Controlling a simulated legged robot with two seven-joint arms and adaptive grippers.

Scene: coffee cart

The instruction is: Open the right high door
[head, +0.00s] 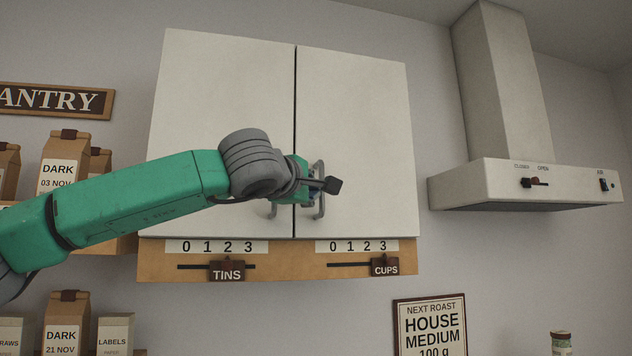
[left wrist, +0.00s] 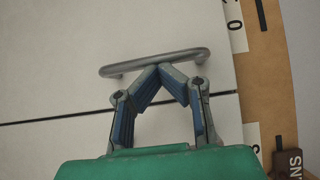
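The right high door (head: 355,130) is a pale panel on the wall cabinet and looks closed against the frame. It has a grey vertical bar handle (head: 320,203) near the middle seam. This handle also shows in the left wrist view (left wrist: 187,57). My left gripper (head: 322,184) is at this handle. In the left wrist view, its fingertips (left wrist: 158,70) meet in a point at the bar's edge. They look shut, with no bar visible between them. I cannot tell whether the tips sit behind the bar. My right gripper is not in view.
The left door (head: 215,110) is closed; its handle (head: 272,211) is partly hidden by my gripper. Below the doors are sliders marked TINS (head: 227,272) and CUPS (head: 384,267). A range hood (head: 510,185) hangs to the right, with bare wall between. Shelves with bags (head: 65,170) are left.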

